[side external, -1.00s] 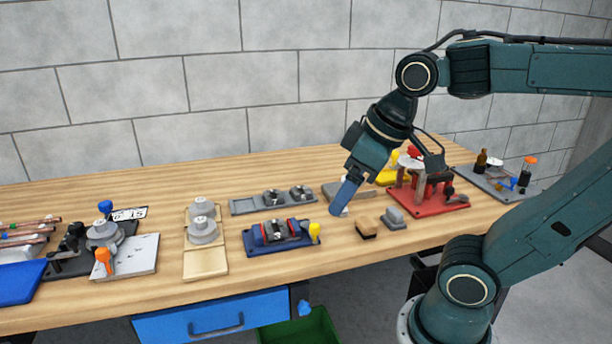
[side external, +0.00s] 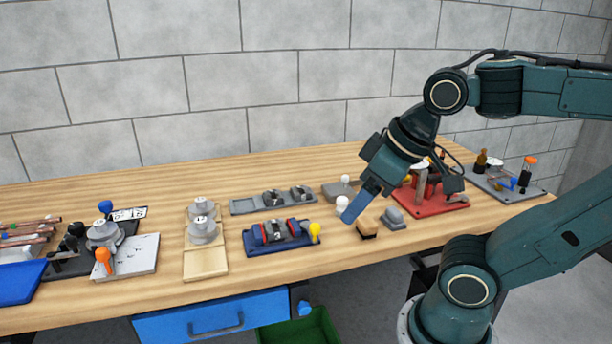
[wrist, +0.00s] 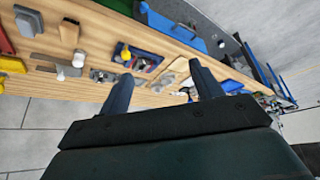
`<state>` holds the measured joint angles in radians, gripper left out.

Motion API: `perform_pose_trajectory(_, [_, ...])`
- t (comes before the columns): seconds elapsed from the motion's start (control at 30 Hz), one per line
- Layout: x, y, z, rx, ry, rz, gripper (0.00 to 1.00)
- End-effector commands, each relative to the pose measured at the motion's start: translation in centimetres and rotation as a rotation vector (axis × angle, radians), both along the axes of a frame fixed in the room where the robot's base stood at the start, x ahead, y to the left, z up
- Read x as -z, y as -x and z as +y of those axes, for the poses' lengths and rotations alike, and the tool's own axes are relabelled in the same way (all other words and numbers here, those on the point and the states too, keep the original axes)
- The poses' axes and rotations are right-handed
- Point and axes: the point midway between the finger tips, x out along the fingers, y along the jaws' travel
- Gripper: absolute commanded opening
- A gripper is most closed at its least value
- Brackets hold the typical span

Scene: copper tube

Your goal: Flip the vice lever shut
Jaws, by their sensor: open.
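The vice (side external: 280,233) sits on a blue base on the bench, with red and blue parts around grey jaws. Its lever has a yellow knob (side external: 315,230) at the right end, standing up from the base. My gripper (side external: 350,216) is above the bench to the right of the vice, pointing down and left, apart from the lever. In the wrist view my gripper (wrist: 160,72) shows two separated fingers with nothing between them. The vice (wrist: 140,60) shows there just beyond the left finger, with the yellow knob (wrist: 126,55).
A wooden brush (side external: 367,228) and a grey block (side external: 394,217) lie below and right of my gripper. A white-knobbed tool (side external: 343,203) is close behind it. A red fixture (side external: 430,203) stands farther right. Wooden plates with grey weights (side external: 203,230) are left of the vice.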

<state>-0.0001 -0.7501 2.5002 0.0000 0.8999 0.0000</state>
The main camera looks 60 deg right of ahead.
Motion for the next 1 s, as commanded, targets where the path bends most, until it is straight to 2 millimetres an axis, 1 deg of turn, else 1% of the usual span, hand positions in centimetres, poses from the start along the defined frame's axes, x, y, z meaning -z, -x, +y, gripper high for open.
perform_pose_trajectory(0.03, [0.0,0.0,0.0,-0.002,0.001,0.001,0.54])
perform_pose_trajectory(0.17, [-0.1,-0.3,-0.1,-0.012,0.010,0.008,0.29])
perform_pose_trajectory(0.2, [-0.1,-0.4,-0.1,-0.017,0.015,0.012,0.21])
perform_pose_trajectory(0.27, [-0.2,-0.6,-0.2,-0.031,0.025,0.022,0.09])
perform_pose_trajectory(0.3, [-0.2,-0.8,-0.3,-0.041,0.033,0.030,0.01])
perform_pose_trajectory(0.33, [-0.3,-1.0,-0.3,-0.052,0.041,0.037,0.00])
perform_pose_trajectory(0.57, [-0.5,-3.1,-1.0,-0.157,0.118,0.109,0.00])
perform_pose_trajectory(0.77, [-0.6,-5.4,-1.6,-0.278,0.193,0.189,0.00])
perform_pose_trajectory(1.0, [-0.2,-8.2,-2.1,-0.430,0.269,0.289,0.00])
